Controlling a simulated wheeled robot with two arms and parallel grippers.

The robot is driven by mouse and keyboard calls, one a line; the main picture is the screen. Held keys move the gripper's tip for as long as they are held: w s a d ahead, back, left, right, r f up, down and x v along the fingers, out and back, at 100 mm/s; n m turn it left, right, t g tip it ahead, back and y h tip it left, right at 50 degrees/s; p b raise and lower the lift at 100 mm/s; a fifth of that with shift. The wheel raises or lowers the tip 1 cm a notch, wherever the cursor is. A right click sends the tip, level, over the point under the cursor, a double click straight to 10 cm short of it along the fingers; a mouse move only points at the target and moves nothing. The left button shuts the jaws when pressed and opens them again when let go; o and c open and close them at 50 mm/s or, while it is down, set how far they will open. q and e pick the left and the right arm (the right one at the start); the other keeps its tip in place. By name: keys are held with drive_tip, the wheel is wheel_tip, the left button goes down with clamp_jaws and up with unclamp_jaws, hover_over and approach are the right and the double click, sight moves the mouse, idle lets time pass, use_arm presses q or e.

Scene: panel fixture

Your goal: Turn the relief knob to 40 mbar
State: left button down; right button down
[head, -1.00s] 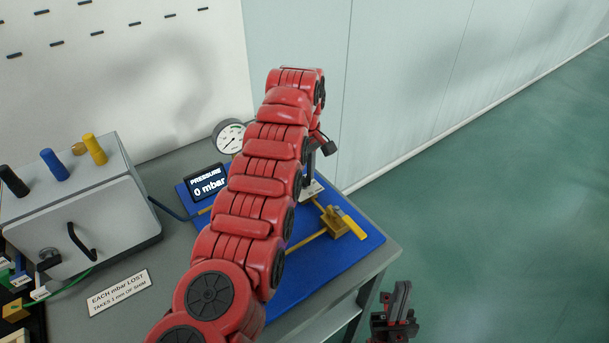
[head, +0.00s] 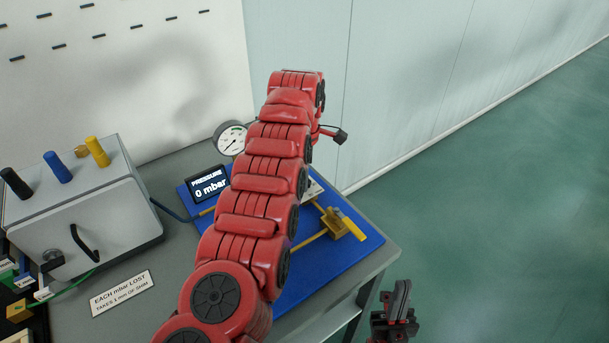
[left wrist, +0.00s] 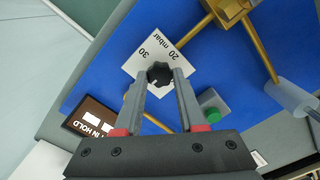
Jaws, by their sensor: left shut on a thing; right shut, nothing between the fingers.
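The relief knob (left wrist: 160,74) is small and black and stands on a white scale plate (left wrist: 142,64) in the left wrist view. "30" and "20 mbar" can be read on the plate; I see no 40 mark, and the knob's pointer cannot be made out. My left gripper (left wrist: 162,80) is shut on the knob. In the head view my red left arm hides that gripper and the knob. The pressure display (head: 208,185) reads 0 mbar. My right gripper (head: 398,302) is shut and empty, off the table's right edge.
The blue panel (head: 365,243) carries brass pipes and a yellow-handled valve (head: 342,223). A round gauge (head: 230,138) stands behind. A grey box (head: 75,205) stands left.

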idle(0.3)
use_arm(q)
drive_tip(key=c, duration=0.5)
unclamp_jaws()
drive_tip(key=shift+r, duration=0.1)
drive_tip(key=shift+r, duration=0.35)
wheel_tip(320, 180, up, 5)
drive_tip(key=shift+a+r+p, duration=0.1)
drive_tip(key=shift+p, duration=0.65)
wheel_tip(320, 180, up, 11)
drive_tip(key=p, duration=1.1)
drive_tip(key=shift+r, duration=0.15)
